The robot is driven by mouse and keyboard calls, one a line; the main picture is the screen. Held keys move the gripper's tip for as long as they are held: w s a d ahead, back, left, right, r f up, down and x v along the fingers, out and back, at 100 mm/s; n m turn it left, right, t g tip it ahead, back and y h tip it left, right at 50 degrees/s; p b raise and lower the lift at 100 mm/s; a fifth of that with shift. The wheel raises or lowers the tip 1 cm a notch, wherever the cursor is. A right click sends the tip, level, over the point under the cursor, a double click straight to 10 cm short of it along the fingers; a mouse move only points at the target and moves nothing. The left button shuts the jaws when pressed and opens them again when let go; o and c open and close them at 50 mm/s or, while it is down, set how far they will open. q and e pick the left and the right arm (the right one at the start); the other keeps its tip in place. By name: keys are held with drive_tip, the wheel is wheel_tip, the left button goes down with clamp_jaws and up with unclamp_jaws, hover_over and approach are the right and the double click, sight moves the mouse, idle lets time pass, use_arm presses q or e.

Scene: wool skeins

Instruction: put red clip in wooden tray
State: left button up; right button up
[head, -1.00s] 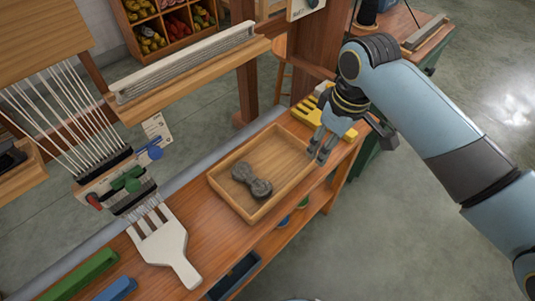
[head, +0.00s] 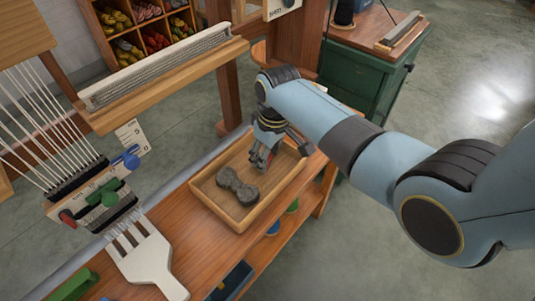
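The wooden tray (head: 226,222) lies on the bench with a dark grey, knobbed object (head: 238,187) in it. My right gripper (head: 265,163) points down over the tray's far right part, just right of the grey object. A small reddish patch shows at its fingers, but it is too small to tell whether they hold something. A red piece (head: 67,217) shows on the loom at the left, beside a green one (head: 104,193) and a blue one (head: 131,161). I cannot tell whether it is a clip. My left gripper is out of view.
A white comb-like beater (head: 148,259) lies on the bench (head: 193,240) left of the tray. A wooden beam (head: 165,82) of the loom stands behind. A green cabinet (head: 350,75) is at the back right. Bare floor lies to the right.

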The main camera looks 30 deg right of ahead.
drive_tip(key=o, duration=0.5)
drive_tip(key=shift+f, duration=0.1)
drive_tip(key=r+p, duration=0.1)
drive_tip(key=r, duration=0.3)
drive_tip(key=s+r+p, duration=0.1)
drive_tip(key=r, duration=0.7)
drive_tip(key=shift+s+d+r+p, duration=0.1)
drive_tip(key=shift+s+d+p, duration=0.15)
drive_tip(key=shift+p, duration=0.15)
